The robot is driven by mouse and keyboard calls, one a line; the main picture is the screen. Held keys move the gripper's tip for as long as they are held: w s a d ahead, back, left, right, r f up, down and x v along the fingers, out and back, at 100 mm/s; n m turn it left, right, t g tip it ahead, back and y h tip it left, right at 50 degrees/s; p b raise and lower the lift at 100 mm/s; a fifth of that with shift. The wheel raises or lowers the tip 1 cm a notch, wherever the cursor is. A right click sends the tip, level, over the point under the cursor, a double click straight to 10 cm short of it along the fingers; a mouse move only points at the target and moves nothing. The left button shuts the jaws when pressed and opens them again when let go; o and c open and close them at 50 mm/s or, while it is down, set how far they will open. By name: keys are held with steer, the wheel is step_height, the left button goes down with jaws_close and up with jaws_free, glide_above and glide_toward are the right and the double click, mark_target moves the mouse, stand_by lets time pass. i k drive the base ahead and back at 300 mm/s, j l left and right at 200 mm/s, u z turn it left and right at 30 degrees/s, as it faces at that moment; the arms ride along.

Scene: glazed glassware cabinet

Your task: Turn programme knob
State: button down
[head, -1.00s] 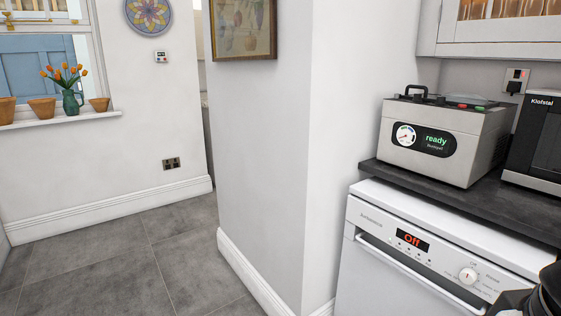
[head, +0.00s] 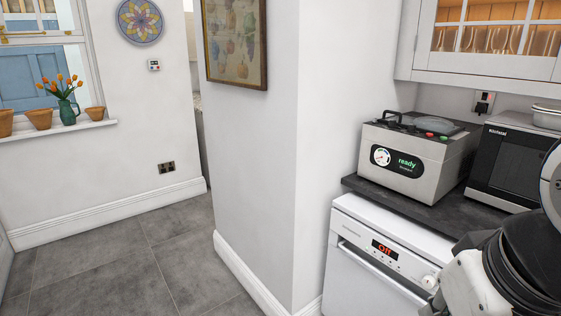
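The white dishwasher (head: 352,247) stands under the dark worktop at the lower right. Its display (head: 385,250) reads "Off" in red. The round white programme knob (head: 430,282) is at the right of the control panel, beside my arm, which covers the panel beyond it. A dark part of my gripper (head: 428,309) shows at the bottom edge, just below the knob. Its fingertips are hidden or out of frame, so I cannot tell if it touches the knob or whether it is open.
A grey vacuum-sealer-like appliance (head: 415,165) reading "ready" and a black-fronted microwave (head: 507,163) stand on the worktop (head: 400,203). A glazed cabinet (head: 495,45) hangs above. A white wall corner (head: 295,170) rises left of the dishwasher. The grey tiled floor (head: 130,265) is clear.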

mark_target(428, 282)
steer(key=l+z, duration=0.1)
steer(key=z, duration=0.5)
steer(key=i+l+u, duration=0.15)
steer(key=l, duration=0.2)
steer(key=i+l+u, duration=0.15)
steer(key=l, duration=0.2)
steer(key=k, duration=0.65)
steer(key=i+l+z, duration=0.25)
steer(key=i+l, duration=0.15)
steer(key=l, duration=0.15)
